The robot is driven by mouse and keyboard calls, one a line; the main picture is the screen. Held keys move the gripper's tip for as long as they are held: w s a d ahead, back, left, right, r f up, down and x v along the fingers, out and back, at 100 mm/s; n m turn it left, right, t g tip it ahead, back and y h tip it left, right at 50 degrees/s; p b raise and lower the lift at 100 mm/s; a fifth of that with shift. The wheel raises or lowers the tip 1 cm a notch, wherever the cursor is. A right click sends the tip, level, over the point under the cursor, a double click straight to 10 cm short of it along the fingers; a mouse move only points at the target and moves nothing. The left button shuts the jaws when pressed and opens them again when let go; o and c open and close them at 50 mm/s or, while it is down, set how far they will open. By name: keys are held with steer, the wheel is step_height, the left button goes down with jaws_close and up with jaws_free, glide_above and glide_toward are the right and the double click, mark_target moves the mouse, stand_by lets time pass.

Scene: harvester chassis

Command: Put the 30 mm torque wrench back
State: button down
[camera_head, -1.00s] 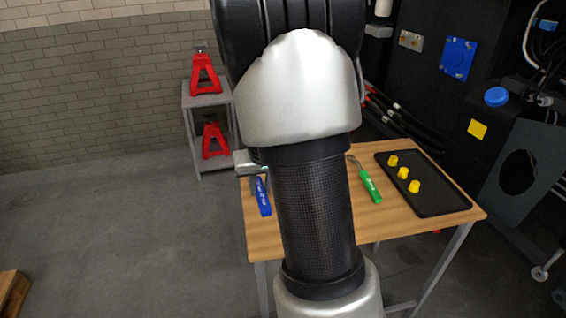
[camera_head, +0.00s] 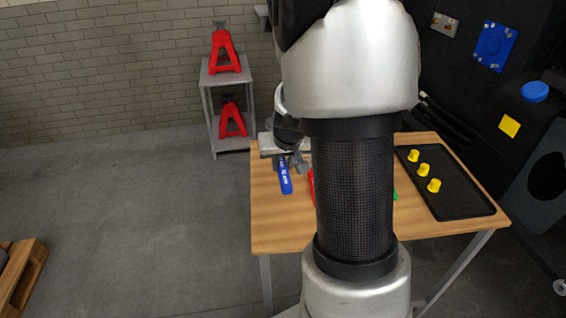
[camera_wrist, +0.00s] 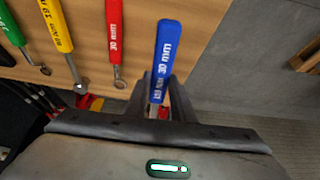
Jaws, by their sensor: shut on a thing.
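The blue-handled wrench (camera_wrist: 164,48) is marked 30 mm and sits between the two fingers of my gripper (camera_wrist: 160,88) in the wrist view. The fingers are shut on it. In the head view my gripper (camera_head: 292,160) is at the back left of the wooden table, with the blue handle (camera_head: 286,178) pointing forward below it. I cannot tell whether the wrench touches the tabletop. A red-handled wrench (camera_wrist: 115,30), also marked 30 mm, lies beside it; my arm mostly hides it in the head view.
A yellow-handled wrench (camera_wrist: 54,22) and a green-handled one (camera_wrist: 10,22) lie farther along the wooden table (camera_head: 275,230). A black tray (camera_head: 460,195) with several yellow caps (camera_head: 424,170) is at the right. A grey shelf (camera_head: 228,75) with red jack stands (camera_head: 224,52) stands behind.

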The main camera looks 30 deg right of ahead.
steer(key=shift+f+b, duration=3.9)
steer(key=shift+b, duration=0.05)
steer(key=c, duration=1.5)
jaws_free()
steer(key=shift+o, duration=0.3)
steer(key=shift+f, duration=0.1)
steer(key=shift+s, duration=0.1)
steer(key=p+v, duration=0.7)
steer(key=v, duration=1)
steer(key=shift+r, duration=0.3)
steer(key=shift+a, duration=0.1)
